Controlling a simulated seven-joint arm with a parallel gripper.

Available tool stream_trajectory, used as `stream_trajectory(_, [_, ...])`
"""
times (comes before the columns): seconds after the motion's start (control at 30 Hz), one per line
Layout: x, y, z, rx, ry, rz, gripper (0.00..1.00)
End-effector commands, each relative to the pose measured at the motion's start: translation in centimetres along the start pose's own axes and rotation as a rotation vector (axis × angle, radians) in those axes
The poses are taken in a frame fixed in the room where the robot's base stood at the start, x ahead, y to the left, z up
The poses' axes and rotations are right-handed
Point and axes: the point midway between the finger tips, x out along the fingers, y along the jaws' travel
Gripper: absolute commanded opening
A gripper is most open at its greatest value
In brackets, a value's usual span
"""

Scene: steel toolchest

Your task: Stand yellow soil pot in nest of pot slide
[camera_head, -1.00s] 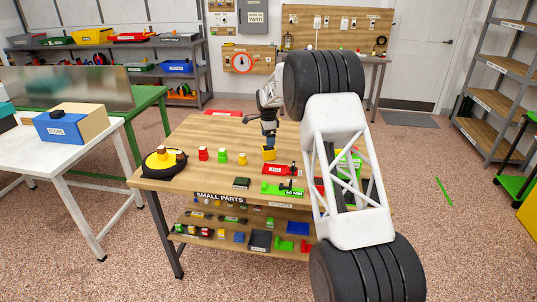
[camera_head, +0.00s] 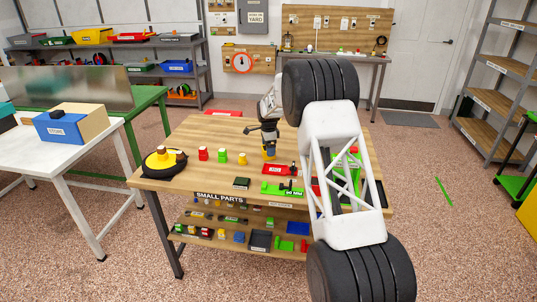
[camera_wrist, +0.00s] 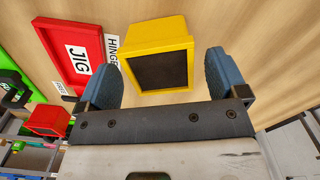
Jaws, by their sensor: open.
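The yellow soil pot (camera_head: 269,155) stands on the wooden bench. In the wrist view the pot (camera_wrist: 130,56) shows a square yellow rim around dark soil. My gripper (camera_head: 268,143) is at the pot from above. In the wrist view my gripper (camera_wrist: 161,68) is open, with one blue-grey finger to each side of the pot. Nothing is gripped. I cannot pick out the pot slide or its nest with certainty; my arm hides part of the bench's right side.
A red JIG tray (camera_wrist: 92,22) lies beside the pot, also in the head view (camera_head: 279,170). A green 50 MM piece (camera_head: 277,188) is nearer the front edge. Red, green and yellow small parts (camera_head: 222,155) stand left. A black-and-yellow round thing (camera_head: 163,160) sits at the left corner.

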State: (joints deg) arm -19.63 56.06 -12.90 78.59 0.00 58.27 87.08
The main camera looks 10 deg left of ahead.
Motion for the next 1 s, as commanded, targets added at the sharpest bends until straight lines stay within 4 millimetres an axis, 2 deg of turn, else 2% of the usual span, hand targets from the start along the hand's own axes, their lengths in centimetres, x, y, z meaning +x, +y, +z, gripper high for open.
stream_trajectory(0.23, [-0.02, -0.01, 0.01, 0.000, 0.000, 0.000, 0.92])
stream_trajectory(0.27, [-0.02, -0.01, 0.01, 0.000, 0.000, 0.000, 0.88])
stream_trajectory(0.6, [-0.03, -0.01, 0.00, 0.000, 0.000, 0.000, 0.36])
stream_trajectory(0.67, [-0.07, -0.02, 0.00, 0.000, 0.000, -0.001, 0.30])
stream_trajectory(1.0, [-0.32, -0.03, 0.00, 0.000, 0.000, -0.001, 0.29])
